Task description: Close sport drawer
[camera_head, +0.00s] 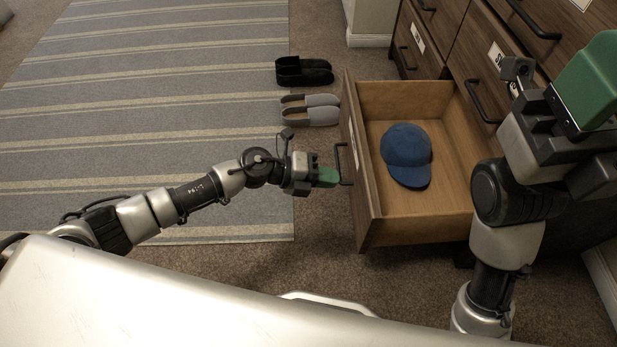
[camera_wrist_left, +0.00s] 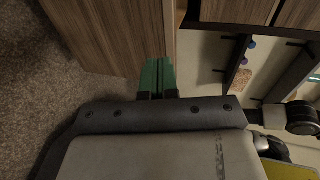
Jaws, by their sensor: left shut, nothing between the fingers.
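A wooden drawer (camera_head: 420,206) stands pulled out of the dresser, with a blue cap (camera_head: 407,155) inside. Its front faces left and carries a dark bar handle (camera_head: 340,163) and a pale label too oblique to read. My left gripper (camera_head: 328,177) is shut and empty, with its green fingertips close to this handle; whether they touch cannot be told. In the left wrist view the green fingers (camera_wrist_left: 158,78) are together in front of a wooden panel (camera_wrist_left: 115,35). My right gripper (camera_head: 592,80) is raised at the upper right, above the dresser side; its opening is unclear.
The dresser (camera_head: 462,45) has other closed drawers with dark handles. Black shoes (camera_head: 304,71) and grey shoes (camera_head: 312,112) stand on the carpet left of the drawer. A striped rug (camera_head: 150,90) covers the floor at left. Bare carpet lies below the drawer.

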